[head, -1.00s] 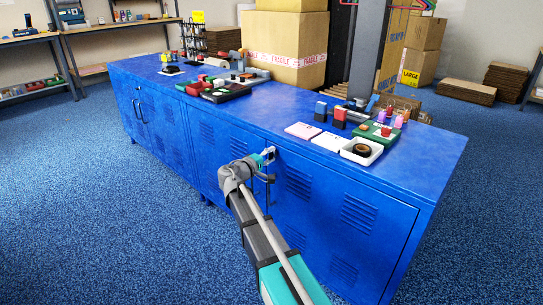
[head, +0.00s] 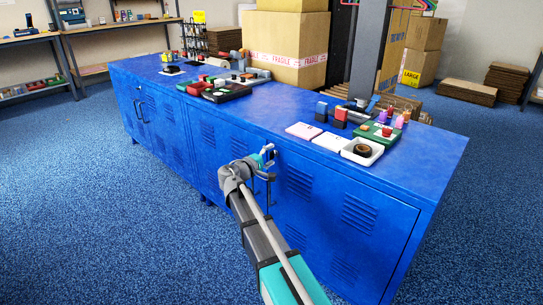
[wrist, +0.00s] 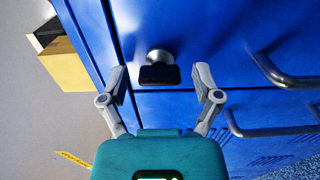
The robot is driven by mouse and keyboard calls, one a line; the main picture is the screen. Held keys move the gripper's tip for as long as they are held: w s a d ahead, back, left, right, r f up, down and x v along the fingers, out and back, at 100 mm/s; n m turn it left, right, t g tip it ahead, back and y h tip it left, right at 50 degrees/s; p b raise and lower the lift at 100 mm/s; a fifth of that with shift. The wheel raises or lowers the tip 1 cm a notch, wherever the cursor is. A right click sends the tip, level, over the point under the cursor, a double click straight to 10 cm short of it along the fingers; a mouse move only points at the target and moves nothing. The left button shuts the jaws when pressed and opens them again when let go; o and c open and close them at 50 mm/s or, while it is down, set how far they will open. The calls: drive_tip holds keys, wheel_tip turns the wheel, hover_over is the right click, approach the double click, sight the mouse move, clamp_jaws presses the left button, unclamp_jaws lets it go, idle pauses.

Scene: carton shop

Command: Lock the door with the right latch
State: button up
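The latch (wrist: 160,74) is a black bar-shaped knob on a round silver base. It sits on a blue cabinet door (wrist: 195,35), beside the seam between two doors, and its bar lies along that seam. In the wrist view my gripper (wrist: 162,84) is open, with one finger on each side of the latch and a gap to it on both sides. In the head view my gripper (head: 267,158) is at the upper front of the blue cabinet (head: 350,215), and the latch is too small or hidden to make out there.
Two bar handles, one nearer the latch (wrist: 285,75) and one below it (wrist: 265,130), stick out right of my gripper in the wrist view. The cabinet top carries trays, including a white one (head: 378,158), and stamps. Open blue carpet (head: 110,220) lies in front.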

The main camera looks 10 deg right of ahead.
drive_tip(key=shift+s, duration=0.1)
drive_tip(key=v, duration=1.2)
drive_tip(key=shift+d, duration=0.1)
idle(0.5)
drive_tip(key=s+d+f+m+g+y+p, duration=0.5)
drive_tip(key=s+d+f+g+y, duration=0.4)
drive_tip(key=s+d, duration=0.4)
drive_tip(key=s+a+f+m+g+y+p, duration=0.1)
drive_tip(key=s+a+m+g+y+p, duration=0.15)
drive_tip(key=s+y, duration=0.55)
wheel_tip(320, 180, up, 37)
drive_tip(key=s+h+p, duration=0.1)
drive_tip(key=h+p, duration=0.1)
drive_tip(key=p, duration=3.6)
drive_tip(key=shift+s+a+t, duration=0.2)
drive_tip(key=shift+a+t, duration=0.1)
drive_tip(key=shift+t, duration=0.15)
